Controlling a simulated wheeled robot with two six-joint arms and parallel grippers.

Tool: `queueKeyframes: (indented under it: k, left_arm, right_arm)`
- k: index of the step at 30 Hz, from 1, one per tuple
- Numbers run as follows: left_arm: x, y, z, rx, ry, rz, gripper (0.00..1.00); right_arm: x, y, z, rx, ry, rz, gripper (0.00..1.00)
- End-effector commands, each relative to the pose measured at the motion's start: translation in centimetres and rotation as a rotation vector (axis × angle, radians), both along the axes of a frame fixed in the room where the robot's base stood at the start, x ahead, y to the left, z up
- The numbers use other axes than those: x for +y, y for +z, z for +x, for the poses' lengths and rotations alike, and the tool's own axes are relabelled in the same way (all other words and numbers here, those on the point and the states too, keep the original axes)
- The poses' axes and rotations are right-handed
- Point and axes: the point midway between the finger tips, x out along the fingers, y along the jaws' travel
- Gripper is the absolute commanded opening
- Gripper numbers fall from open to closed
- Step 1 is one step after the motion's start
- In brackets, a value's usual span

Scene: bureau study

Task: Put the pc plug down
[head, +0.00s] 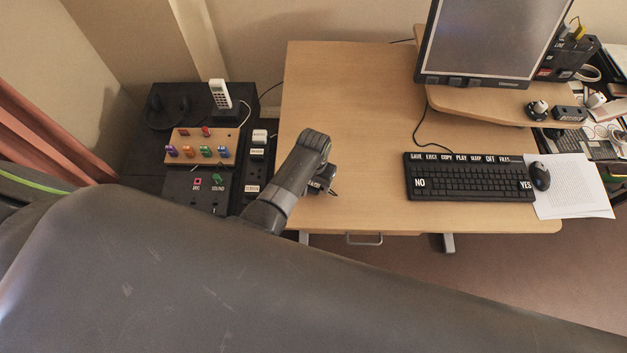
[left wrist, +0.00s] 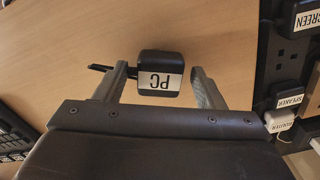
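The pc plug (left wrist: 160,65) is a black block with a white "PC" label, upside down in the left wrist view. It is between the two fingers of my left gripper (left wrist: 160,84), with a narrow gap showing on each side, so the fingers look open around it. The desk top is behind it, and it looks to be at or close to the desk surface; the contact itself is hidden. In the head view my left gripper (head: 326,187) is low over the front left part of the wooden desk (head: 360,110). My right gripper is not in view.
Left of the desk, a dark stand holds a labelled power strip (head: 256,165), a board with coloured switches (head: 198,147) and a white handset (head: 220,93). A keyboard (head: 470,180), mouse (head: 540,176) and monitor (head: 495,40) occupy the right. The desk middle is clear.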

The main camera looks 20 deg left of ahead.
Motion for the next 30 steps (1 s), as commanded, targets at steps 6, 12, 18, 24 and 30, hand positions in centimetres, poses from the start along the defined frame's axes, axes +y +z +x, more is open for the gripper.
queueKeyframes:
  k: [6,12,18,24,30]
  left_arm:
    - [0.0,0.2,0.0,0.0,0.0,0.0,0.63]
    - [-0.1,1.8,0.1,-0.004,0.0,0.0,0.63]
    - [-0.1,5.3,0.1,-0.005,0.0,-0.002,0.63]
    - [0.0,8.8,0.1,-0.004,0.001,0.0,0.63]
    - [-0.1,11.4,0.1,-0.003,-0.001,0.0,0.63]
  right_arm:
    - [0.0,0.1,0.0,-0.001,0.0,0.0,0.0]
    - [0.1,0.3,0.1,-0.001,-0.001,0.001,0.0]
    - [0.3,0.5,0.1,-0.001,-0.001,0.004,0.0]
    - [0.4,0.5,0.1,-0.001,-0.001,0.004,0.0]
    - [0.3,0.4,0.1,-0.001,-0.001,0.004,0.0]
